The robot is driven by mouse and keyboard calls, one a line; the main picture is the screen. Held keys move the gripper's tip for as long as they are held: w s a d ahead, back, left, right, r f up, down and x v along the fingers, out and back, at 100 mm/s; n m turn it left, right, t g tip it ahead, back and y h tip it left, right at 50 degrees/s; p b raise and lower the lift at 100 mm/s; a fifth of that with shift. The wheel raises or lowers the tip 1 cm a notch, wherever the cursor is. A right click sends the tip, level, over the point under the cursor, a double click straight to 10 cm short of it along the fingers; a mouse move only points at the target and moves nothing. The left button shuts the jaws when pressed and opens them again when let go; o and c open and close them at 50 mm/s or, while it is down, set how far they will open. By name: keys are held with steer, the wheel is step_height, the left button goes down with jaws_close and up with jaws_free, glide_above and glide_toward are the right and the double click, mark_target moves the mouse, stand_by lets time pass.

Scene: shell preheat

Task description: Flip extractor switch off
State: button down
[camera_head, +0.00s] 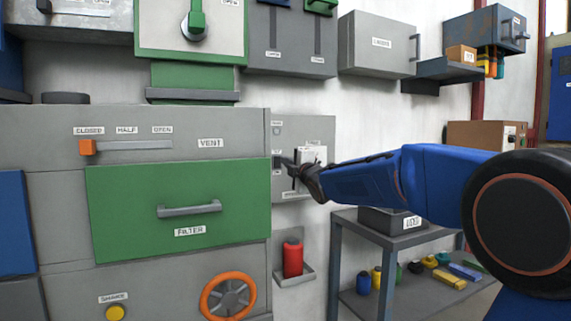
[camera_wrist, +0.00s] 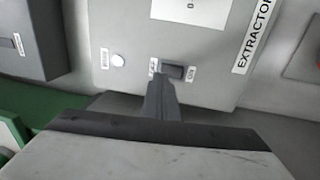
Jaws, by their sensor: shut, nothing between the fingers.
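The grey extractor panel (camera_head: 320,128) is on the wall right of the green filter drawer. It also shows in the wrist view (camera_wrist: 215,45), with an EXTRACTOR label. A small dark switch (camera_wrist: 175,71) sits on it between two small labels too blurred to read. A pale round lamp or button (camera_wrist: 118,60) is beside it. My gripper (camera_head: 287,162) is shut and empty at the panel. In the wrist view its fingertips (camera_wrist: 160,76) are right at the switch and partly cover it. I cannot tell whether they touch it, or which way the switch is set.
The filter drawer (camera_head: 130,210) with its handle (camera_head: 189,209) is left of the panel. A red canister (camera_head: 292,258) stands in a small holder below. A grey table (camera_head: 398,241) with small coloured items is at lower right. Grey boxes hang above.

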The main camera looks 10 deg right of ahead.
steer(key=s+d+r, duration=0.1)
steer(key=s+d, duration=0.1)
steer(key=s, duration=0.7)
steer(key=shift+d, duration=0.25)
steer(key=shift+s+r, duration=0.1)
steer(key=s+d+f+m+g+h, duration=0.3)
steer(key=s+d+f+m, duration=0.25)
steer(key=s+f, duration=0.4)
steer(key=s+d+f+m+g+h, duration=0.35)
steer(key=s+f+m, duration=0.35)
steer(key=s+f, duration=0.25)
steer(key=s+f+m+g, duration=0.3)
steer(key=s+f, duration=0.6)
steer(key=s, duration=0.4)
steer(key=s+f+m+g+y, duration=0.1)
steer(key=s+f+m+g, duration=0.3)
steer(key=s+f, duration=0.6)
steer(key=s+m, duration=0.1)
steer(key=s, duration=0.3)
steer(key=shift+s+d+f, duration=0.25)
steer(key=shift+s+d, duration=0.05)
steer(key=shift+a+m+g+y, duration=0.1)
steer(key=shift+m+g+y, duration=0.15)
